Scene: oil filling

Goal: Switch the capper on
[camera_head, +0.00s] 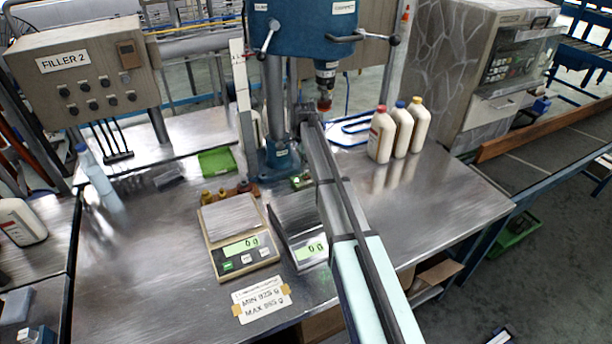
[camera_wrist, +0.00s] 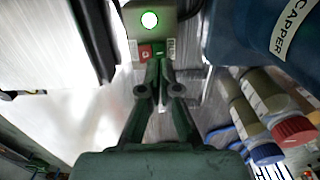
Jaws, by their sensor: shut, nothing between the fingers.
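The capper (camera_head: 300,30) is a blue column machine at the back of the steel table. Its blue body with the CAPPER label (camera_wrist: 290,28) fills the upper right of the wrist view. A pale switch box (camera_wrist: 180,22) is straight ahead there, with a lamp (camera_wrist: 150,20) glowing green. Below the lamp are a red button (camera_wrist: 145,52) and a green one, partly hidden by the fingers. My gripper (camera_wrist: 158,64) is shut and empty, its tips at or just before the green button; contact cannot be told. In the head view my arm reaches the capper's column.
Three white bottles (camera_head: 391,131) with red, blue and yellow caps stand right of the capper. Two scales stand in front, one with a beige frame (camera_head: 244,262). The FILLER 2 panel (camera_head: 85,72) is at the left.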

